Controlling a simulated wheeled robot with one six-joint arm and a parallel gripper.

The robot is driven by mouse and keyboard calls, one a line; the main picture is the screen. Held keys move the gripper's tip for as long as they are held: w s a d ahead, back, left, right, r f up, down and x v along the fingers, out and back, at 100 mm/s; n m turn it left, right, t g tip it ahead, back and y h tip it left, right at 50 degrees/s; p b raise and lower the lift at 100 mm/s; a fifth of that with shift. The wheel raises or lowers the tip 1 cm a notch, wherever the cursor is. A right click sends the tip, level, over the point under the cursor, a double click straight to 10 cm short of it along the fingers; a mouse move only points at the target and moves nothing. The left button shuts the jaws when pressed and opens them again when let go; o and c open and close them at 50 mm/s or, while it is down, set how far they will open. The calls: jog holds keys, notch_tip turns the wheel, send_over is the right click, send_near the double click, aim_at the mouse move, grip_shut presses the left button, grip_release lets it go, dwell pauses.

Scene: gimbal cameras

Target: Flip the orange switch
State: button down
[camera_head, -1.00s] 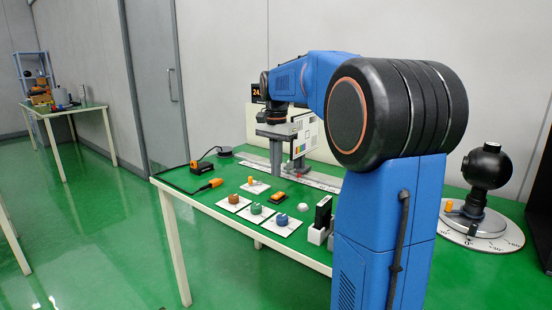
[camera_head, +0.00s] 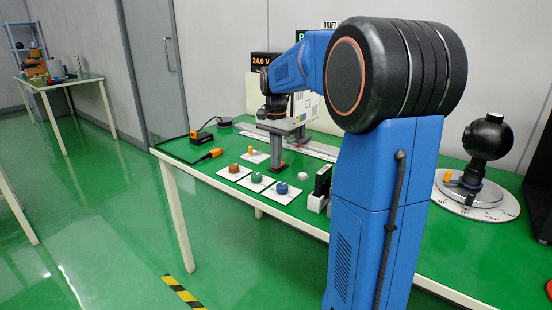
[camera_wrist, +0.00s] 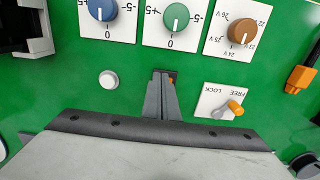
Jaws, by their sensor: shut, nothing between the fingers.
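The orange switch (camera_wrist: 172,81) in its dark housing is mostly hidden behind my fingertips in the wrist view; only a small orange part shows. In the head view my fingers cover most of it too. My gripper (camera_wrist: 163,80) is shut and empty, with its tips over or against the switch; I cannot tell whether they touch. My gripper also shows in the head view (camera_head: 276,166), pointing down at the table. I cannot make out which way the switch is tilted.
An orange lever (camera_wrist: 235,108) on a FREE/LOCK plate stands close by. Blue (camera_wrist: 103,10), green (camera_wrist: 177,15) and brown (camera_wrist: 241,31) knobs on white plates line one side. A white round button (camera_wrist: 109,80) and an orange-black connector (camera_wrist: 300,79) lie around the green table (camera_head: 190,165).

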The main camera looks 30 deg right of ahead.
jog(key=shift+a+f, duration=0.1)
dwell(0.4)
jog(key=shift+w+d+r, duration=0.25)
jog(key=shift+d+r, duration=0.15)
jog(key=shift+d, duration=0.3)
jog(key=shift+r, duration=0.1)
notch_tip(320, 180, up, 14)
jog(key=a, duration=0.2)
jog(key=shift+s+f, duration=0.2)
jog(key=shift+s, duration=0.2)
dwell(0.3)
